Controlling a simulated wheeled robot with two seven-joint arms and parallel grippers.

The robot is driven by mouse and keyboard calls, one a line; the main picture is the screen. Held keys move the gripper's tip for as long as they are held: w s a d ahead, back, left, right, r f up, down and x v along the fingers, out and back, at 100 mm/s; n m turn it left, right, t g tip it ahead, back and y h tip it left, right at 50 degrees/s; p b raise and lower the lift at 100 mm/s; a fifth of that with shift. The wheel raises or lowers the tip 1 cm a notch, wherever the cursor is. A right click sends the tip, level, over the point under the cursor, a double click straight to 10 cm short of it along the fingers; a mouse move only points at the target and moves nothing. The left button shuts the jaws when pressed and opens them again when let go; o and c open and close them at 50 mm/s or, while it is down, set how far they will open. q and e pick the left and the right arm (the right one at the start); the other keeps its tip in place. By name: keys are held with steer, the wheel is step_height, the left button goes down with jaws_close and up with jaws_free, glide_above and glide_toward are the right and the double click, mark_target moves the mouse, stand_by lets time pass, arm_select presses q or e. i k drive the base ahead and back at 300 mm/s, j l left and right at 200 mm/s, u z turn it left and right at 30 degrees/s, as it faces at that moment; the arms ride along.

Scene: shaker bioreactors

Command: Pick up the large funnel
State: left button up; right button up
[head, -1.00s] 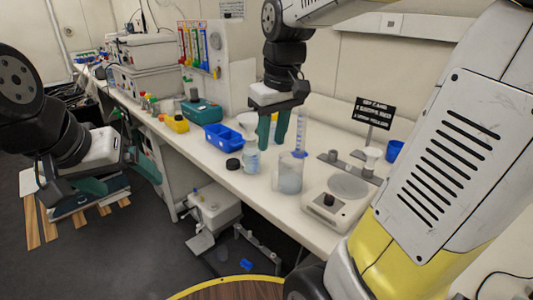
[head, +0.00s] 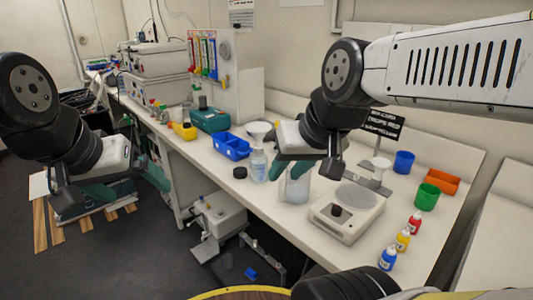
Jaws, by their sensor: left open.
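A white funnel (head: 258,129) stands at the back of the bench, behind a clear bottle (head: 258,166); its lower part is hidden. A second white funnel (head: 381,163) sits in a grey holder further right and looks smaller. My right gripper (head: 302,170) is turned sideways over the bench, right of the first funnel and apart from it, in front of a clear beaker (head: 297,188). Its fingers overlap in this view, so their gap is unclear. My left gripper (head: 126,185) is open and empty, off the bench at the left, far from both funnels.
A blue bin (head: 232,147) and black cap (head: 240,173) lie left of the bottle.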

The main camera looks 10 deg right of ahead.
mark_target(258, 139)
steer(key=z, duration=1.35)
steer(key=u, duration=0.95)
steer(key=i+j+u, duration=0.15)
steer(key=j, duration=0.55)
steer(key=k, duration=0.05)
